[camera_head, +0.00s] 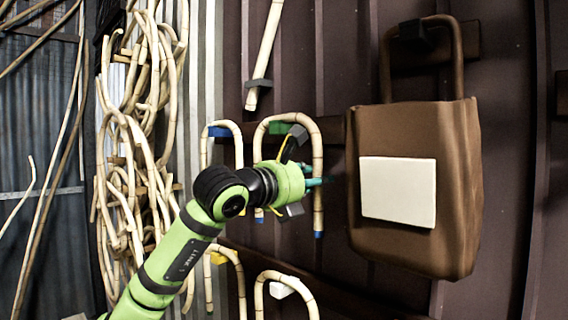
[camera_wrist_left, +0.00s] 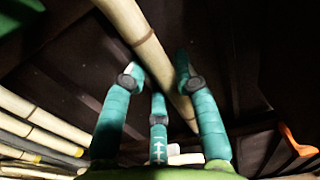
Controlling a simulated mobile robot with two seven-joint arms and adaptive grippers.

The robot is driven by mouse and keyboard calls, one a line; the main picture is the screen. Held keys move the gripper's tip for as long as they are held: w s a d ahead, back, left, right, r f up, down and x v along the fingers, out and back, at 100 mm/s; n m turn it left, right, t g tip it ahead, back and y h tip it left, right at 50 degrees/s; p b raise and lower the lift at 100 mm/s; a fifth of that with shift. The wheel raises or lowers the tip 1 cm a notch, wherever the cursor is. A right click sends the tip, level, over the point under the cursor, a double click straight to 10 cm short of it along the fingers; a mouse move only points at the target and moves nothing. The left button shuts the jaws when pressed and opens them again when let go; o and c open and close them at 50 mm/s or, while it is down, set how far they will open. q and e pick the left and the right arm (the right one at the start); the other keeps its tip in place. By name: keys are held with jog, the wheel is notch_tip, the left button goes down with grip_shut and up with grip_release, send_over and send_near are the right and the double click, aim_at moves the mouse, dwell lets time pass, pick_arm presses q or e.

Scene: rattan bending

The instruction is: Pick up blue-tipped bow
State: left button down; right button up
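The blue-tipped bow (camera_head: 318,152) is a pale, bent rattan piece hanging upside-down-U on a green hook on the dark wall. Blue tips show at the lower ends of both its legs. My left gripper (camera_head: 322,181) is at the right leg in the head view, with teal fingers reaching to it. In the left wrist view, a pale rod of rattan (camera_wrist_left: 131,22) runs between the fingers of the left gripper (camera_wrist_left: 158,74). The fingers are spread, with gaps to the rod. My right gripper is in neither view.
Another bow hangs on a blue hook (camera_head: 219,131) to the left. Lower bows hang on a yellow hook (camera_head: 217,258) and a white hook (camera_head: 281,289). A brown bag (camera_head: 461,190) hangs close on the right. Bundled rattan (camera_head: 128,140) fills the left.

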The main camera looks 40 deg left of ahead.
pick_arm(q)
jog(key=shift+r, duration=0.1)
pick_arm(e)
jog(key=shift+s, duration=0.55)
